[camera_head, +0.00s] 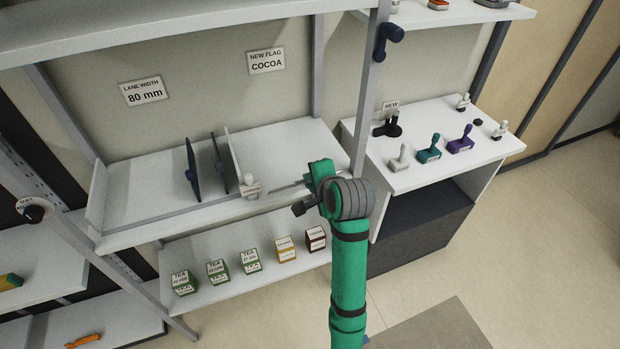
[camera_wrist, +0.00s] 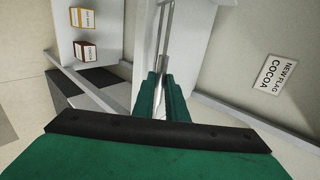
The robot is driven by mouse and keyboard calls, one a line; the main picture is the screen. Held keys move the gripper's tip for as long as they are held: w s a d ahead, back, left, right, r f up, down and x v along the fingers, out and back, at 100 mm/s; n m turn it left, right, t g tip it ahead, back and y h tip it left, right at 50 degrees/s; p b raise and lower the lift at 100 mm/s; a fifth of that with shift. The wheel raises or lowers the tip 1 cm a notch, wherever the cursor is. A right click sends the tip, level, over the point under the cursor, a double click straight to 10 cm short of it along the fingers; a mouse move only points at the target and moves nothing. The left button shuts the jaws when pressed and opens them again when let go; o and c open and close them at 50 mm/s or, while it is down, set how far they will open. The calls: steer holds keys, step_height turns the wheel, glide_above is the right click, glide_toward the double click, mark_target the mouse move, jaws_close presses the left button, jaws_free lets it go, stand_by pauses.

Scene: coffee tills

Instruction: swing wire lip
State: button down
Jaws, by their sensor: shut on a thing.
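The wire lip is a thin grey metal wire piece at the right part of the middle shelf's front edge, short and partly hidden by my gripper in the head view (camera_head: 287,187). In the wrist view the wire lip (camera_wrist: 166,35) runs up from between my fingers as thin parallel bars. My green gripper (camera_head: 312,186) is at the shelf's front right corner, its fingers shut on the wire lip. In the wrist view the fingers of my gripper (camera_wrist: 160,92) close on either side of the metal; the gripped part is mostly hidden.
The middle shelf (camera_head: 150,190) holds a blue divider (camera_head: 192,170), a dark divider (camera_head: 218,163) and a white divider (camera_head: 234,155) with a pale clamp (camera_head: 250,187). Several small boxes (camera_head: 250,261) stand below. A side counter (camera_head: 430,180) with stamp-like tools is right. A post (camera_head: 367,95) rises behind my gripper.

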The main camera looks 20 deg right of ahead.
steer(key=shift+s+f, duration=0.3)
steer(key=shift+s+f, duration=0.5)
steer(key=shift+f, duration=0.15)
